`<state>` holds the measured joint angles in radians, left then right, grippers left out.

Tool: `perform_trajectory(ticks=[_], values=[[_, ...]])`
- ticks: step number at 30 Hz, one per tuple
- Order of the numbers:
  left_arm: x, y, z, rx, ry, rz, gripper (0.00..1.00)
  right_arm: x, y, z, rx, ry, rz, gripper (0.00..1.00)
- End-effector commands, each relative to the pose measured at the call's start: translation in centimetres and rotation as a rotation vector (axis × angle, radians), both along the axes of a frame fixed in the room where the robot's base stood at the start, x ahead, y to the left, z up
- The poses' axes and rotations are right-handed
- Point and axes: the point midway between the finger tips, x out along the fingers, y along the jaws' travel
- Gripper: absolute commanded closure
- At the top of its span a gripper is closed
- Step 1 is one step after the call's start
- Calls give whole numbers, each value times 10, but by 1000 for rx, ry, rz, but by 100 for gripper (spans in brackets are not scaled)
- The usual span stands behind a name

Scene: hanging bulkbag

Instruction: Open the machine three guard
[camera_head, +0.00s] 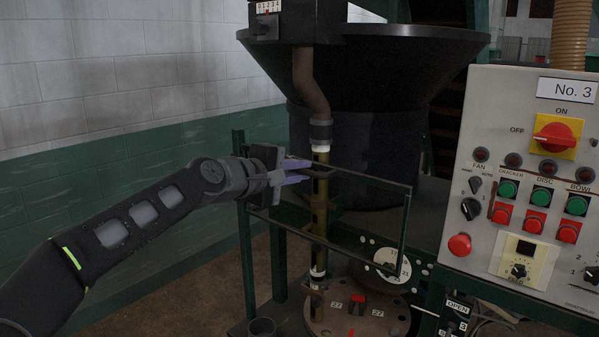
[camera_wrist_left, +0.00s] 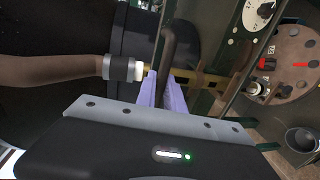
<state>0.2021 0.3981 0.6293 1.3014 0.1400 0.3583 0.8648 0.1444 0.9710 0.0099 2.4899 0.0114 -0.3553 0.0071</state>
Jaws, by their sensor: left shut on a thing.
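The machine three guard is a thin dark frame (camera_head: 405,222) in the middle of the head view, in front of a vertical brass-coloured tube (camera_head: 320,215). A brown bar handle (camera_head: 338,173) is at its upper part. My left gripper (camera_head: 307,171), with purple fingers, reaches in from the left and is shut on the handle. In the left wrist view, the fingers (camera_wrist_left: 161,92) close around the lower end of the dark handle (camera_wrist_left: 168,45). The exact contact is partly hidden by the fingers. My right gripper is not in view.
A control panel (camera_head: 480,140) labelled No. 3 stands at the right. A large black hopper (camera_head: 375,70) is above and behind the guard. A round brown plate (camera_head: 385,318) with a red knob is below. A block wall (camera_head: 110,60) is at the left.

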Motion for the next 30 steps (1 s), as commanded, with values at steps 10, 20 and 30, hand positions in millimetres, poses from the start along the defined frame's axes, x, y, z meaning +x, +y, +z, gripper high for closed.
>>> perform_trajectory(ticks=[10,20,30], values=[[0,0,-1,1,2,0,70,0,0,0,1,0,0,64],[-1,1,-2,1,1,1,66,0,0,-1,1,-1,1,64],[-33,26,2,3,-1,4,66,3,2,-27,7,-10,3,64]])
